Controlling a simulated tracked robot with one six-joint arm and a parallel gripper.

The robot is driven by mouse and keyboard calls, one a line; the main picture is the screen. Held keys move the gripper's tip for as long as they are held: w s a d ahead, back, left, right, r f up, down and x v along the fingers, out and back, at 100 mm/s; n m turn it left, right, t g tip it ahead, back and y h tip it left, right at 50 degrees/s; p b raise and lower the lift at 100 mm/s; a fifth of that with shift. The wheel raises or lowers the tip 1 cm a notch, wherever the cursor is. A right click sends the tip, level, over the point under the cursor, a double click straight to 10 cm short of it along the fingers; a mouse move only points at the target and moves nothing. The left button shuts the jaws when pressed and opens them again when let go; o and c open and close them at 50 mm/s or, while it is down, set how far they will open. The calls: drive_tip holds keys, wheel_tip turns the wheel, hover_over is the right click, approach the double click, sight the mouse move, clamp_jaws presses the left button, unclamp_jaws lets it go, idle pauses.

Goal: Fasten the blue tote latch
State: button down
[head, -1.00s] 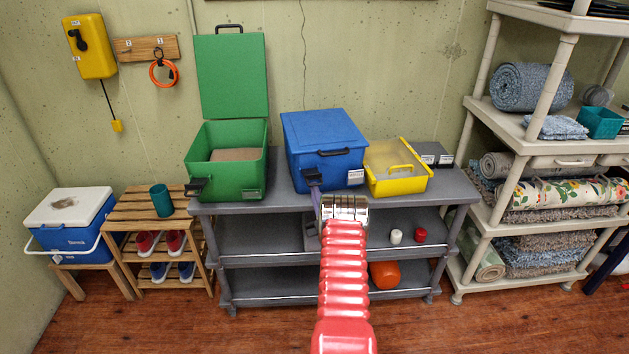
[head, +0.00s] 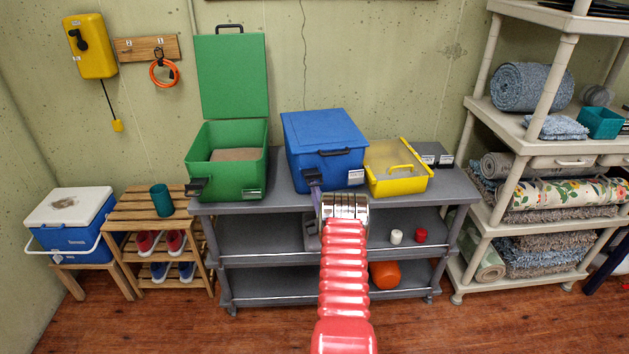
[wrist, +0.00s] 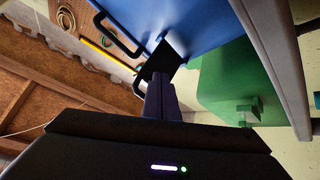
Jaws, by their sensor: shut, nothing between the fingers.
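The blue tote (head: 325,148) stands on the grey shelf unit's top with its lid down. A dark latch (head: 312,175) is on its front at the lower left, and the latch also shows in the wrist view (wrist: 160,62). My gripper (head: 315,183) is shut with nothing in it. Its fingertips are at the latch, and in the wrist view my gripper (wrist: 161,90) reaches up to the latch's dark plate. They look in contact or very close. Whether the latch is caught is too small to tell.
A green tote (head: 226,170) with its lid raised stands to the left. A yellow bin (head: 397,168) stands close on the right. The grey shelf unit (head: 280,193) bears them all. A wooden rack (head: 130,203) is further left, and a pale shelf unit (head: 483,150) stands right.

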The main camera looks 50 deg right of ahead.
sight(315, 172)
drive_tip(key=shift+w+d+r, duration=0.15)
drive_tip(key=shift+r, duration=1.55)
drive_tip(key=shift+w+d+r, duration=0.1)
drive_tip(key=shift+w+r, duration=0.05)
drive_tip(key=shift+r, duration=1.55)
idle(4.6)
